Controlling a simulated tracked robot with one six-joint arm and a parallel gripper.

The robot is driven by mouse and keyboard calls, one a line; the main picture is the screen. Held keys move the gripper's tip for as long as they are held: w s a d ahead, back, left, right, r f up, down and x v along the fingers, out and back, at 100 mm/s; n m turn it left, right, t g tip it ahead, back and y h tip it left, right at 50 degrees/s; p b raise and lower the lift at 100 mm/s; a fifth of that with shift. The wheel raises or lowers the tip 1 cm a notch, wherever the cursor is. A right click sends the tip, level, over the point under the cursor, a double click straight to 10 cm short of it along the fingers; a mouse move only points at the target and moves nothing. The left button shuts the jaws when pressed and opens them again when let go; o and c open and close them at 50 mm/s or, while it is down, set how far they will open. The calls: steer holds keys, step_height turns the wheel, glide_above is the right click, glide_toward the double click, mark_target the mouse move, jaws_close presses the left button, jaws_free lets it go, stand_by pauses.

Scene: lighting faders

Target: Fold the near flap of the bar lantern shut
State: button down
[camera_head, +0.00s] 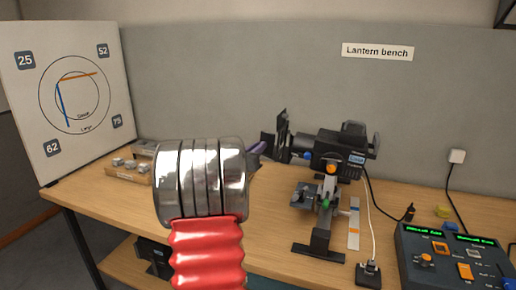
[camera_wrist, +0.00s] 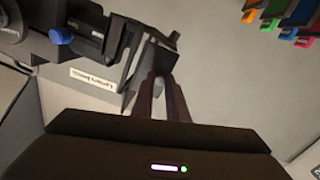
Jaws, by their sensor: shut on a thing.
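The black bar lantern (camera_head: 335,150) is mounted on a stand on the bench, its front facing left. An upright black flap (camera_head: 282,124) stands at its front, and another dark flap (camera_head: 268,146) sticks out lower, towards my gripper. In the wrist view the lantern (camera_wrist: 90,42) is at the upper left, with black flap plates (camera_wrist: 136,66) open at its front. My gripper (camera_wrist: 158,82) has its brownish fingers close together, shut on the edge of a flap. In the head view my arm hides most of the gripper.
A fader console (camera_head: 455,258) stands at the right of the bench (camera_head: 400,205). A wooden block with metal pieces (camera_head: 128,170) is at the left. A board with circles (camera_head: 70,95) stands behind it. Cables run right of the lantern. Coloured tabs (camera_wrist: 290,15) show in the wrist view.

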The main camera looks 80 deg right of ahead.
steer(key=shift+a+t, duration=0.1)
steer(key=shift+t, duration=0.2)
steer(key=s+a+n+t+y, duration=0.2)
steer(key=s+n+t+y, duration=0.4)
steer(key=n+t, duration=0.7)
steer(key=shift+f+n+t, duration=0.3)
steer(key=shift+t, duration=2.5)
steer(key=shift+s+a, duration=0.1)
steer(key=c, duration=1.7)
jaws_free()
steer(key=shift+c, duration=0.2)
